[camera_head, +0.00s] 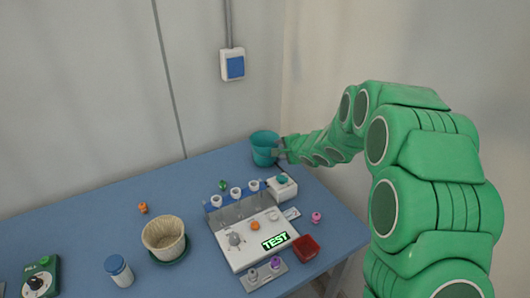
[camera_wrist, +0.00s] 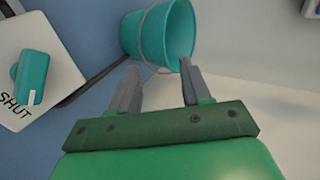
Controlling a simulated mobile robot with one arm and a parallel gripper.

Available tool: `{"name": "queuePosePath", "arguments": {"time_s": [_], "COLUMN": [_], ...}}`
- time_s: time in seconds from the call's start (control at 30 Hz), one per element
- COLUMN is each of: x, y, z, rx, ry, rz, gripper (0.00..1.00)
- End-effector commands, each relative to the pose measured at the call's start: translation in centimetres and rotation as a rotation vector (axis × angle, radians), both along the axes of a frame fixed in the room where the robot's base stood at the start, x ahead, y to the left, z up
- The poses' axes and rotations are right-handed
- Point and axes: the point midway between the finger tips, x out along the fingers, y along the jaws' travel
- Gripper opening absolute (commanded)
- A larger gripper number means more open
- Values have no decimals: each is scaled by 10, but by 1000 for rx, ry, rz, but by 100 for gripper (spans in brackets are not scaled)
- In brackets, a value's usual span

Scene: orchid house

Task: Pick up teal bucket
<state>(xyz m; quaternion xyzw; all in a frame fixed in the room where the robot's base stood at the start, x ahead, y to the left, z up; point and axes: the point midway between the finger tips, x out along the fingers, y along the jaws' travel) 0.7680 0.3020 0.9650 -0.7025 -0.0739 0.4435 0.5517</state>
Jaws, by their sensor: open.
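The teal bucket (camera_head: 264,147) stands upright at the far back edge of the blue table, near the corner of the walls. In the wrist view the bucket (camera_wrist: 160,32) is at the top middle, with its thin wire handle across its side. My gripper (camera_head: 280,149) reaches it from the right in the head view. In the wrist view my gripper (camera_wrist: 160,78) is open, its two grey fingers pointing toward the bucket. The right fingertip is close to the bucket's rim; I cannot tell whether it touches. The left finger is apart from it, and nothing is held.
A white box with a teal knob (camera_head: 282,187) stands just in front of the bucket; the wrist view shows "SHUT" on it. A white tray with a "TEST" display (camera_head: 275,241), a red dish (camera_head: 306,248) and a cream pot (camera_head: 164,238) stand nearer. The table's left back is clear.

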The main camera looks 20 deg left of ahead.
Motion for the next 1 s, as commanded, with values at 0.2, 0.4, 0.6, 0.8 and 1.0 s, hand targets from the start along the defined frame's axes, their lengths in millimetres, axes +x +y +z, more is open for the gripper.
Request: {"name": "queuePosePath", "arguments": {"time_s": [0.2,0.4,0.6,0.8,1.0], "x": [5,12,23,31,32], "y": [6,14,27,36,37], "z": [-5,-12,-27,-34,-34], "rx": [-1,-2,-2,-2,-1], "ry": [-1,-3,-1,-2,-2], "rz": [1,0,0,0,0], "gripper": [48,48,48,48,48]}}
